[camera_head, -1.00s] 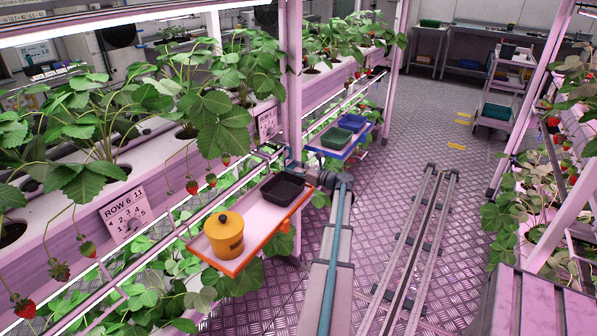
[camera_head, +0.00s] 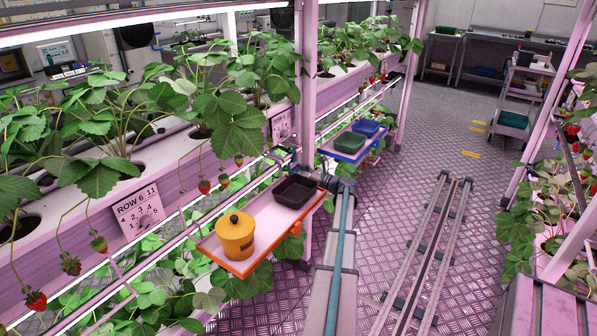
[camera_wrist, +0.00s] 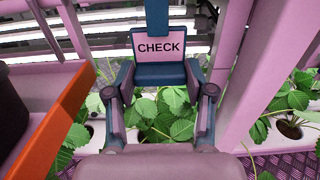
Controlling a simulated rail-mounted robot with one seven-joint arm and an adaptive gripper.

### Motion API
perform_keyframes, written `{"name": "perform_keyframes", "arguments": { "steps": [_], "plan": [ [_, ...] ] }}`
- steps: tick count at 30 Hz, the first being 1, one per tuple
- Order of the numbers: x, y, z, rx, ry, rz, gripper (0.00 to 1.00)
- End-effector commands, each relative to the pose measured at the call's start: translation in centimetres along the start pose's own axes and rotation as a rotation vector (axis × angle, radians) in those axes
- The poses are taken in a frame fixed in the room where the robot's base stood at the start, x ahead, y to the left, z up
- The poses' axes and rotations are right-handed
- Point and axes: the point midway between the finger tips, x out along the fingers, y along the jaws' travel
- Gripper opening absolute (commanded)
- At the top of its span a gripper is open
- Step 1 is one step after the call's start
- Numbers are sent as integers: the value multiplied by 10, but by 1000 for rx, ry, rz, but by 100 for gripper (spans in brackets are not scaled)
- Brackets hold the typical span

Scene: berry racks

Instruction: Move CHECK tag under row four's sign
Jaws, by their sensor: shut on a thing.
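In the wrist view, my gripper (camera_wrist: 160,78) is shut on the CHECK tag (camera_wrist: 159,46), a pale plate with dark lettering in a blue frame. The tag is upright, its lettering facing the camera, with a blue strip rising above it. In the head view, my gripper and the tag are too small or hidden to make out clearly beyond the orange-rimmed tray. A row sign (camera_head: 137,208) with "ROW" and several numbers is on the near planter's front. A second sign (camera_head: 281,126) further along is too small to read.
An orange-rimmed tray (camera_head: 238,268) holds a yellow pot (camera_head: 235,238) and a black bin (camera_head: 296,191). A blue tray (camera_head: 345,155) with small bins lies beyond. A pink post (camera_head: 308,90) stands by the planters. Leaves hang over the planter fronts. The floor aisle is clear beside the rails.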

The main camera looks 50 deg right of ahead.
Motion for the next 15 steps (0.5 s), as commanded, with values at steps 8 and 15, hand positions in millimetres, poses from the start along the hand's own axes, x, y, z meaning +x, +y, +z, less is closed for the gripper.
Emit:
{"name": "perform_keyframes", "arguments": {
  "steps": [8,15],
  "plan": [
    [0,0,0,0,0,0,58],
    [0,0,0,-1,0,0,83]
  ]
}}
